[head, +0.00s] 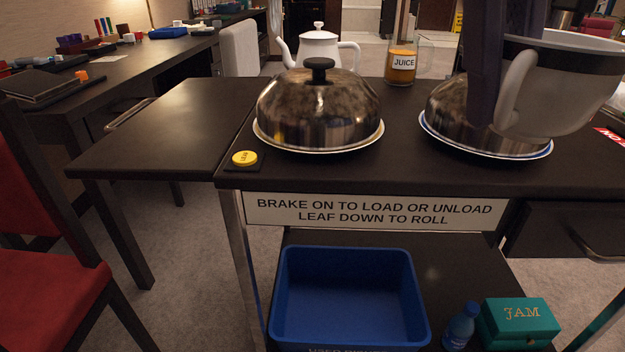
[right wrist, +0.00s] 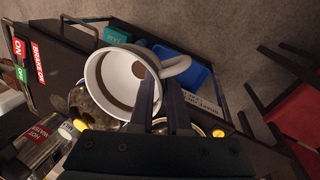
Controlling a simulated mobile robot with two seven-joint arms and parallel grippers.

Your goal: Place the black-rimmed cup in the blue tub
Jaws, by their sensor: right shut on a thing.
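My right gripper (head: 484,112) is shut on the black-rimmed cup (head: 572,90) and holds it in the air at the upper right of the head view. The cup is pale grey with a dark band at its rim. In the right wrist view the fingers (right wrist: 161,88) are at the handle side of the cup (right wrist: 92,80), and a small brown patch shows inside it. The blue tub (head: 345,250) stands on the cart's lower shelf, below and left of the cup. Its visible inside is empty. It also shows partly behind the cup in the right wrist view (right wrist: 200,76). My left gripper is not in view.
Two metal domes, the left one (head: 318,105) and the right one (head: 447,110), sit on plates on the cart top (head: 400,172). A juice jug (head: 403,62) and white kettle (head: 322,48) stand behind. A blue bottle (head: 460,328) and JAM box (head: 518,322) stand right of the tub.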

